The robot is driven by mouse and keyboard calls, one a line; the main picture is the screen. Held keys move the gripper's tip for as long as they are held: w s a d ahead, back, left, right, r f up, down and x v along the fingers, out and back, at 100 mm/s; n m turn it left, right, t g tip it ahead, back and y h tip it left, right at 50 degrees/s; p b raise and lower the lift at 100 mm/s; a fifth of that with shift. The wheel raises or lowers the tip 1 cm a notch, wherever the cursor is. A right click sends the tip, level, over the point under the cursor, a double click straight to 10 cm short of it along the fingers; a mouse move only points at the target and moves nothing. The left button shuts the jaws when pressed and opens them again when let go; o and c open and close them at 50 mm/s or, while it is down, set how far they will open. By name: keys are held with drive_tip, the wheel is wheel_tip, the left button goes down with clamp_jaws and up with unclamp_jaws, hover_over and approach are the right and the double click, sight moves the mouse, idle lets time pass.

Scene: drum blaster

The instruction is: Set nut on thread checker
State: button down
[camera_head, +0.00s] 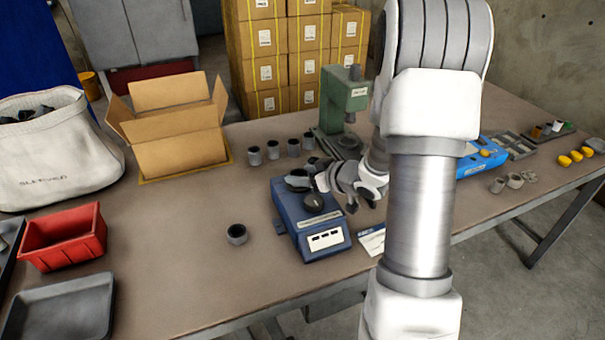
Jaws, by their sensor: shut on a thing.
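A blue bench device with a dark round knob and a pale front panel, which I take to be the thread checker (324,242), stands on the table at the middle. My gripper (305,181) is over its back part, shut on a dark grey ring-shaped nut (297,177). I cannot tell whether the nut touches the device or is just above it. My arm hides part of the area to the right. A similar loose nut (237,234) stands on the table left of the device.
Several more nuts (273,150) stand in a row behind the device, near a green press (342,98). An open cardboard box (178,152), a red bin (64,238) and a grey tray (62,305) are at left. The table between bin and device is mostly clear.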

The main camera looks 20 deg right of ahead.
drive_tip(key=shift+f, duration=0.3)
drive_tip(key=shift+c, duration=2.1)
unclamp_jaws()
drive_tip(key=shift+p+v, duration=2.35)
drive_tip(key=shift+v, duration=1.95)
drive_tip(key=shift+p+v, duration=0.65)
drive_tip(key=shift+v, duration=0.6)
drive_tip(key=shift+w, duration=0.1)
